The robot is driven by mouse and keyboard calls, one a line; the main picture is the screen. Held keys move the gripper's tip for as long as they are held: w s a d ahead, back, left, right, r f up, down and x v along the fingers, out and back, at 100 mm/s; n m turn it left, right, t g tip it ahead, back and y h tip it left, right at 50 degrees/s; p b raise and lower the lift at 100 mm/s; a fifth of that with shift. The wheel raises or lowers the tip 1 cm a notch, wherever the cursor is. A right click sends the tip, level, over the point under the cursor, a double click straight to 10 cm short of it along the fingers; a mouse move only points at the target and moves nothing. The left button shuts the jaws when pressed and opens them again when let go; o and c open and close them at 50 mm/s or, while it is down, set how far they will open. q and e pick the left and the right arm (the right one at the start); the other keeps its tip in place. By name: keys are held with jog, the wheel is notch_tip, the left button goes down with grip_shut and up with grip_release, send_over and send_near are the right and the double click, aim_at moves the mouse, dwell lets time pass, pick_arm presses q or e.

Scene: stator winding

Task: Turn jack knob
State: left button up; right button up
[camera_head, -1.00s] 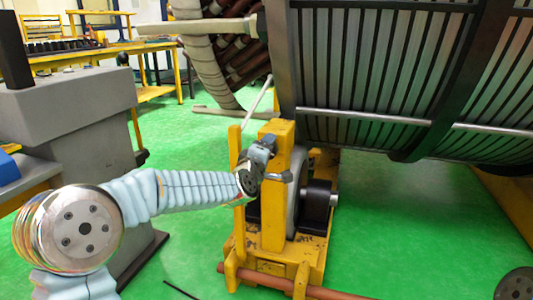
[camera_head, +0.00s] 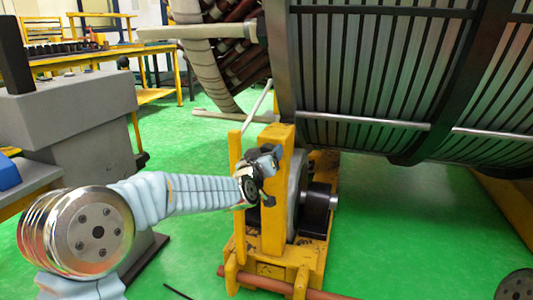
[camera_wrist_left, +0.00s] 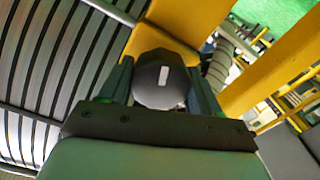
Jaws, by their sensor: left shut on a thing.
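The yellow jack (camera_head: 273,215) stands on the green floor under the big stator, with a grey roller wheel between its plates. My left gripper (camera_head: 264,165) is at the upper part of the jack's front post. In the left wrist view, its two fingers stand on either side of a dark grey rounded knob (camera_wrist_left: 160,80) with a small white mark, and they are shut on it. The knob sits against a yellow part of the jack. In the head view the gripper largely hides the knob. My right gripper is not in view.
The ribbed stator drum (camera_head: 380,75) fills the upper right, close above the jack. A reddish-brown bar (camera_head: 300,291) crosses the jack's foot. A grey machine block (camera_head: 85,115) stands at the left. Green floor is free right of the jack.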

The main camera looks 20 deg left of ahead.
pick_arm(q)
jog(key=m, duration=0.3)
jog(key=m+p, duration=0.1)
jog(key=m, duration=0.1)
jog(key=shift+r+m, duration=0.3)
jog(key=m+p, duration=0.1)
jog(key=m, duration=0.4)
jog(key=m+p, duration=0.1)
jog(key=m, duration=0.2)
jog(key=m+p, duration=0.1)
jog(key=m, duration=0.2)
jog(key=shift+d+m, duration=0.2)
jog(key=shift+m, duration=0.2)
jog(key=shift+d+f+m+p, duration=0.1)
jog(key=shift+m+p, duration=0.05)
jog(key=shift+m, duration=1)
jog(key=shift+f+m+p, duration=0.1)
jog(key=shift+m+p, duration=0.05)
jog(key=shift+m, duration=1)
jog(key=o, duration=0.8)
jog(key=shift+d+f, duration=0.1)
jog(key=shift+o, duration=1.1)
